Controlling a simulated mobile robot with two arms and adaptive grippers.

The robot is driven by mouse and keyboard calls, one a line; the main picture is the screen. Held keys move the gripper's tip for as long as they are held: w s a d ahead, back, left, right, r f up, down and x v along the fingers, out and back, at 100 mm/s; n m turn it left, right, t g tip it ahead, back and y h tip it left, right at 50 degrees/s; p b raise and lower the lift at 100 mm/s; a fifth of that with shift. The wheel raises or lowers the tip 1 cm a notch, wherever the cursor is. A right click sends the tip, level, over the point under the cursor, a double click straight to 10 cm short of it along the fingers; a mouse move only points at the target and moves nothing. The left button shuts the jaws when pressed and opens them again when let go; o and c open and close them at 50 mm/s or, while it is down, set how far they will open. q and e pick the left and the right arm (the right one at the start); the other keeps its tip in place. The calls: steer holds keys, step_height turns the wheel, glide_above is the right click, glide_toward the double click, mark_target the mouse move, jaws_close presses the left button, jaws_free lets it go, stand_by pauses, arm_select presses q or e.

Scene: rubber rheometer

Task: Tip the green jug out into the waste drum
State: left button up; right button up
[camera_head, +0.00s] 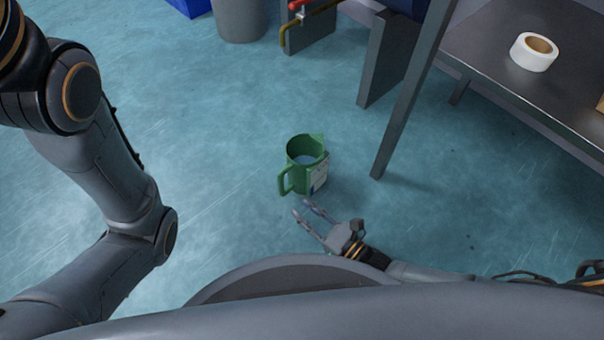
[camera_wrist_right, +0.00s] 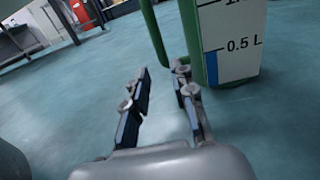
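The green jug (camera_head: 301,180) stands upright on the floor in the head view, with its handle (camera_head: 284,182) on the left side. Its inside looks pale; I cannot tell what it holds. My right gripper (camera_head: 302,212) is open just in front of the jug, low near the floor. In the right wrist view the gripper (camera_wrist_right: 162,78) has its fingers apart, with the jug's handle (camera_wrist_right: 154,32) just beyond the fingertips and the jug's body with a 0.5 L mark (camera_wrist_right: 232,45) to the right. No grip shows. My left gripper is outside the view; only its arm shows.
A grey cylindrical container (camera_head: 239,20) stands at the top of the head view; I cannot tell whether it is the waste drum. A metal table (camera_head: 490,55) with a roll of white tape (camera_head: 533,52) stands at the right, its leg near the jug. Open floor lies left of the jug.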

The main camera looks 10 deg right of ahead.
mark_target(285, 191)
steer(key=x, duration=0.3)
steer(key=shift+w+f+b, duration=0.1)
steer(key=shift+b, duration=0.3)
steer(key=b+x, duration=0.3)
steer(key=x, duration=0.2)
steer(key=shift+w+d, duration=0.1)
steer(key=shift+w, duration=0.2)
jaws_close()
steer(key=shift+r, duration=0.35)
